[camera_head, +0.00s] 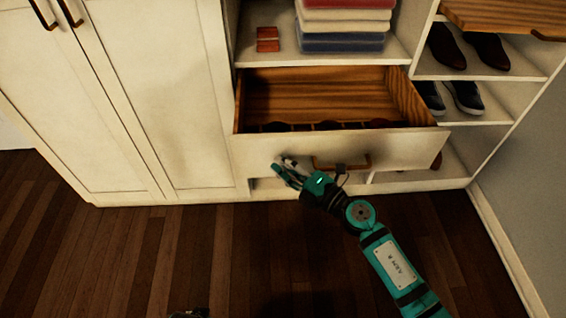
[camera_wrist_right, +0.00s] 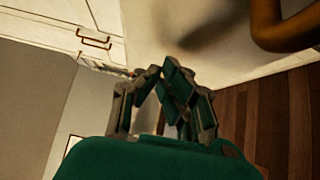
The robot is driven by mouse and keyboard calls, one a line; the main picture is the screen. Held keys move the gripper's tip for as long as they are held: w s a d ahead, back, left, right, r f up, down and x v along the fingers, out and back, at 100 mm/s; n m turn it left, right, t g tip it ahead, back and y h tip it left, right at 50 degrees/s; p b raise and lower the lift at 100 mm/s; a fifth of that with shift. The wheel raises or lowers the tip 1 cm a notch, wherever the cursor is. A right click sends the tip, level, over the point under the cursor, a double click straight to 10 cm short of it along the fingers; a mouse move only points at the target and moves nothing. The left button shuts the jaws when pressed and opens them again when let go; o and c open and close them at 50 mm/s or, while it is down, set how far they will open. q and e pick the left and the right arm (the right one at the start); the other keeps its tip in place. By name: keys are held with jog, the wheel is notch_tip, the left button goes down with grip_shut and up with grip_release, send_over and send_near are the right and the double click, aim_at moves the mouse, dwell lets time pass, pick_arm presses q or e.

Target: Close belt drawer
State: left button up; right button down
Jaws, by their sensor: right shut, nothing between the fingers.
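The belt drawer (camera_head: 395,149) stands pulled out of the white wardrobe, with its wooden inside showing. Dark rolled items (camera_head: 330,126) sit along its front inside edge. Its bronze handle (camera_head: 341,163) is on the white front panel, and a handle also shows large at the upper right of the right wrist view (camera_wrist_right: 285,33). My right gripper (camera_head: 281,166) is shut and empty, in front of the panel's lower left part, left of the handle. I cannot tell whether it touches the panel. The right wrist view also shows its fingers together (camera_wrist_right: 165,70).
Folded clothes (camera_head: 343,25) and a small red item (camera_head: 268,39) lie on the shelf above the drawer. Shoes (camera_head: 465,97) stand on shelves at the right. Closed wardrobe doors (camera_head: 150,90) are at the left. The wooden floor (camera_head: 200,255) in front is mostly clear.

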pick_arm(q)
jog(key=shift+w+r, duration=0.15)
jog(key=shift+r, duration=0.25)
pick_arm(e)
jog(key=shift+w, duration=0.4)
jog(key=shift+w, duration=0.15)
